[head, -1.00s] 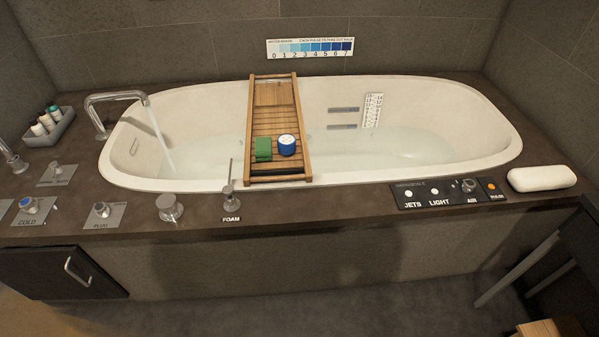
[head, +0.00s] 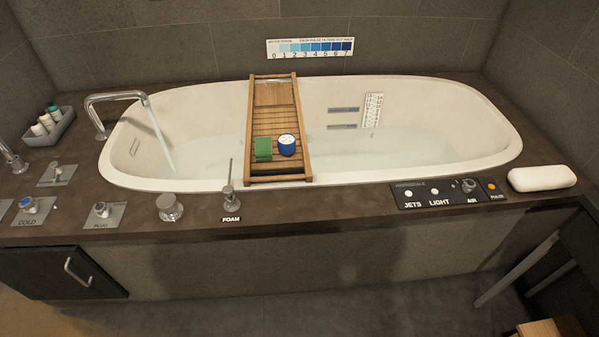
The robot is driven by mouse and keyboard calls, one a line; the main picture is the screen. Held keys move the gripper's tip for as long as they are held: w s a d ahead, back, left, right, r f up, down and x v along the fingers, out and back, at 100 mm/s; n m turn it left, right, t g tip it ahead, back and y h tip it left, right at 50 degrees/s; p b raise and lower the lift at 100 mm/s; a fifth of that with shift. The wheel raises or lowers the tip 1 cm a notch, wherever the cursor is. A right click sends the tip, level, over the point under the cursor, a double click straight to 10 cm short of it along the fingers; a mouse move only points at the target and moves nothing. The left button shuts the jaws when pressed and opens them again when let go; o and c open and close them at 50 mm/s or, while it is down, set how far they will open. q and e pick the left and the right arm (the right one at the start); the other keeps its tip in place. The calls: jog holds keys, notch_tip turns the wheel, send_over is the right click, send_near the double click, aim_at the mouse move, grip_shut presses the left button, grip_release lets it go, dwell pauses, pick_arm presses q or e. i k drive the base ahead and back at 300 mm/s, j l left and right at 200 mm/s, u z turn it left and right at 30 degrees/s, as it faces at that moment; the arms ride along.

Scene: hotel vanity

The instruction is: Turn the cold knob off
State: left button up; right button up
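The cold knob (head: 30,206) is a small metal knob with a blue mark, on a grey plate labelled COLD at the left front of the tub deck. The chrome spout (head: 117,97) reaches over the left end of the white bathtub (head: 440,175), and a stream of water (head: 163,138) runs from it into the tub. Water stands in the tub. Neither of my grippers is in the head view.
Right of the cold knob are a PLUG knob (head: 102,209), a round metal knob (head: 170,207) and the FOAM lever (head: 229,189). A wooden caddy (head: 252,120) spans the tub. A control panel (head: 448,193) and white cushion (head: 541,178) lie right. A dark chair stands at the right edge.

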aim_at(28, 205)
jog(key=u, duration=1.6)
